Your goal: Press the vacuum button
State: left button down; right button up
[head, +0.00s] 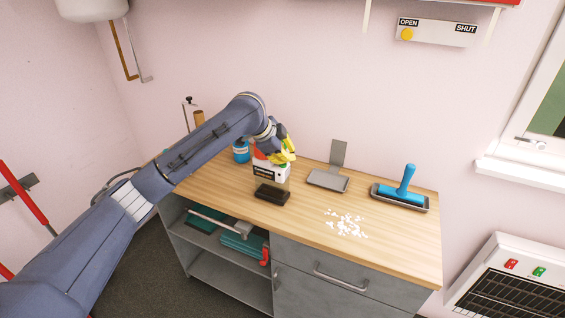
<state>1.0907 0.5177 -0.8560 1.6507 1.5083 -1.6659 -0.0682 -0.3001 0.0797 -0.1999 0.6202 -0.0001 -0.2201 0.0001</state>
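A small device with a white and black body, a clear lower part and a black foot, which looks like the vacuum (271,193), stands on the wooden counter (305,222) left of its middle. My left gripper (281,156), with yellow fingers, is right at the top of this device and covers part of it. A red-orange patch shows beside the fingers. I cannot make out the button, nor whether the fingers touch the device or are open or shut. My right gripper is out of view.
White scraps (346,223) lie scattered on the counter. A grey dustpan (328,180), a blue-handled tool (406,186) in a dark tray and a blue container (240,152) stand around. A wall panel (437,32) reads OPEN and SHUT. The front right counter is clear.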

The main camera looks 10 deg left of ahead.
aim_at(287, 164)
pick_arm(q)
jog(key=shift+r, duration=0.6)
dwell(0.3)
jog(key=shift+r, duration=3)
